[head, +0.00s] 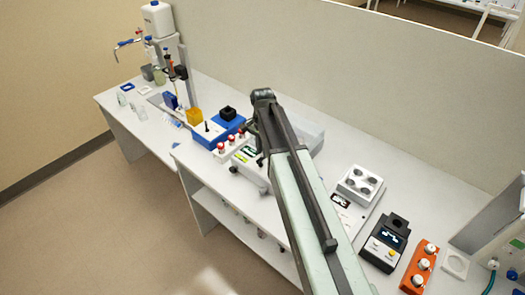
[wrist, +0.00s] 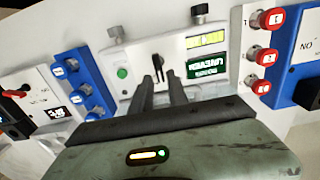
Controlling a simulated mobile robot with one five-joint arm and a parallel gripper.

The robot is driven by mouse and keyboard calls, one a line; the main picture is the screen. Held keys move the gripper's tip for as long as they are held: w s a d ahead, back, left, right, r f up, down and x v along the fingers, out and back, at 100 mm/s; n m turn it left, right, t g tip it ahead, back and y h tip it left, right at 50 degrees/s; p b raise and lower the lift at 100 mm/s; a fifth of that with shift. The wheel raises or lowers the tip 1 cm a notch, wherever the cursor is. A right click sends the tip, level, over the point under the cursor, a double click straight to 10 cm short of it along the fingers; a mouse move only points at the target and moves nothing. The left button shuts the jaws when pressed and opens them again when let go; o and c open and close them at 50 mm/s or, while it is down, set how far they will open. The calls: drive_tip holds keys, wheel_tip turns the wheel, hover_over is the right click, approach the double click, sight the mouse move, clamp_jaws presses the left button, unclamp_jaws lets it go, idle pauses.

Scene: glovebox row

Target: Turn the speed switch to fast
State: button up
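In the wrist view a white box (wrist: 140,60) has a small black lever switch (wrist: 158,68) on its front, between a round green button and a yellow-green display. A green label sits below the display. I take the lever for the speed switch; its position markings are too small to read. My gripper (wrist: 159,84) points at the lever from the near side, its two dark fingers a little apart with a gap between them. The lever shows just beyond the tips; contact cannot be told. In the head view the white box (head: 244,157) is partly hidden by my arm.
In the wrist view a red-knobbed block (wrist: 262,50) stands close on the right, and a blue panel with knobs (wrist: 88,75) on the left. In the head view an orange box (head: 419,268) and a black device (head: 385,243) stand to the right on the white bench (head: 290,220).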

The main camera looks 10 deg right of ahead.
wheel_tip(320, 180, up, 6)
drive_tip(key=p, duration=0.4)
drive_tip(key=shift+p, duration=0.35)
drive_tip(key=shift+f, duration=0.15)
